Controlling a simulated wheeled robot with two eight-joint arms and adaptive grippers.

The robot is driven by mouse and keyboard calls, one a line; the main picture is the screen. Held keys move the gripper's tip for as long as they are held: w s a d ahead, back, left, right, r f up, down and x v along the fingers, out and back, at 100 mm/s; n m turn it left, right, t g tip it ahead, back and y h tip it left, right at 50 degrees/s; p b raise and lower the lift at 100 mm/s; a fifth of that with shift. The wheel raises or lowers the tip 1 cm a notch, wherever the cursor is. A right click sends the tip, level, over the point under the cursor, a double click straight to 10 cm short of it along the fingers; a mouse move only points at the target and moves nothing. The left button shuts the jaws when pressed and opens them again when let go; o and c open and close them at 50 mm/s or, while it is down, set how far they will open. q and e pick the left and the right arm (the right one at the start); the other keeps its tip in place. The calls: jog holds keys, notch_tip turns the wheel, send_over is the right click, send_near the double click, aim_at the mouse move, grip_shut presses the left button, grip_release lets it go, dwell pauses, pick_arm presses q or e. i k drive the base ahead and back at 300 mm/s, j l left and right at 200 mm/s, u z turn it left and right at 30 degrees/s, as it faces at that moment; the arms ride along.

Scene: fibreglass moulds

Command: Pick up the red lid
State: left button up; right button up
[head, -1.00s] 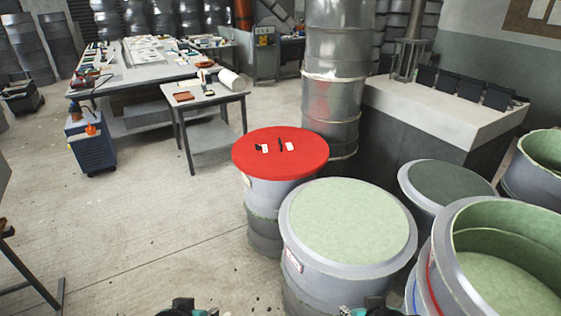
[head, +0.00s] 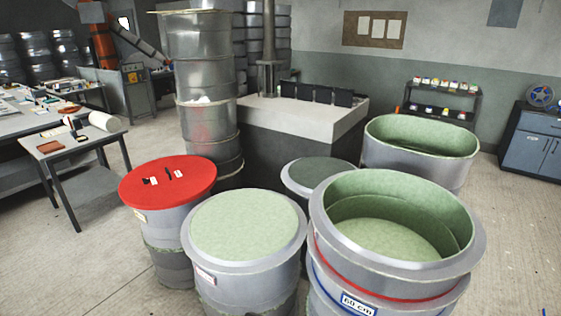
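The red lid (head: 190,192) is a flat round disc lying on top of a grey drum-like mould (head: 165,225) at the left of the middle in the head view. A dark handle and small white labels show on its top. Neither of my grippers shows in the head view now, so I cannot see whether they are open or shut.
A mould with a pale green top (head: 245,225) stands close to the right of the lid. A large open mould (head: 395,283) and an oval open tub (head: 425,170) stand further right. A small table (head: 70,147) stands at the left. Floor is clear at lower left.

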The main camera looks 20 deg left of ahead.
aim_at(176, 180)
jog(key=i+j+z, duration=0.2)
jog(key=j+z, duration=0.2)
jog(key=j, duration=0.7)
jog(key=j+z, duration=0.45)
jog(key=j, duration=5.75)
jog(key=k, duration=0.05)
